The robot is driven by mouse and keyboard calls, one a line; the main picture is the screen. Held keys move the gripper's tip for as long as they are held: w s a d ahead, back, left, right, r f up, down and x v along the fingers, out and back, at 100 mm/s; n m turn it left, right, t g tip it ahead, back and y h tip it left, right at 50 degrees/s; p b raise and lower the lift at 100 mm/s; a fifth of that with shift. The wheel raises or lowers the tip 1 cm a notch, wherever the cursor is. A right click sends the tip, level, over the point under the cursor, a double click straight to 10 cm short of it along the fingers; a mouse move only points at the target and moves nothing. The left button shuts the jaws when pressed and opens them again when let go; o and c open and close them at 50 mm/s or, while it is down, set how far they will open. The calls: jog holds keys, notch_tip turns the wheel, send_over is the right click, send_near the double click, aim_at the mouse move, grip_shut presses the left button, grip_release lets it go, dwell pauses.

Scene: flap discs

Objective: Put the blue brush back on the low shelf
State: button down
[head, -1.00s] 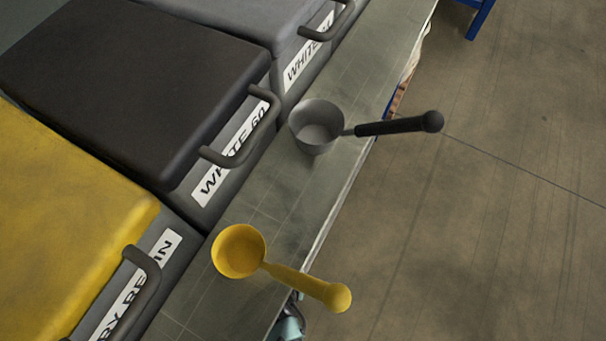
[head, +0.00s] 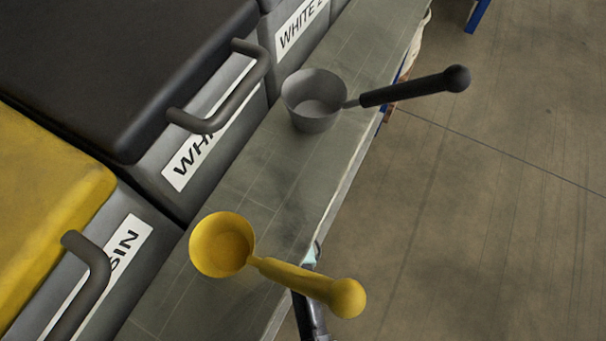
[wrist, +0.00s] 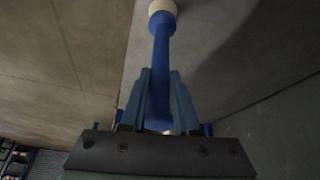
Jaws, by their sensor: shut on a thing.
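The blue brush (wrist: 161,60) shows in the wrist view as a long blue handle with a pale cream end at the top of the picture. My gripper (wrist: 160,88) is shut on it, with one blue-grey finger on each side of the handle. The brush's other end is hidden behind the gripper's body. I cannot make out the brush in the head view. The low shelf cannot be identified in either view.
In the head view a grey-green ledge (head: 262,190) carries a yellow scoop (head: 222,245) and a grey scoop (head: 313,98); both handles overhang its edge. Lidded bins with handles (head: 120,70) stand to the left. Bare floor (head: 480,230) lies to the right.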

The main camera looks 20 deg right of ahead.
jog(key=shift+f, duration=0.1)
jog(key=c, duration=0.6)
grip_release()
jog(key=shift+c, duration=0.2)
jog(key=p+v, duration=0.4)
jog(key=v, duration=0.4)
jog(key=shift+p, duration=0.35)
jog(key=shift+f, duration=0.1)
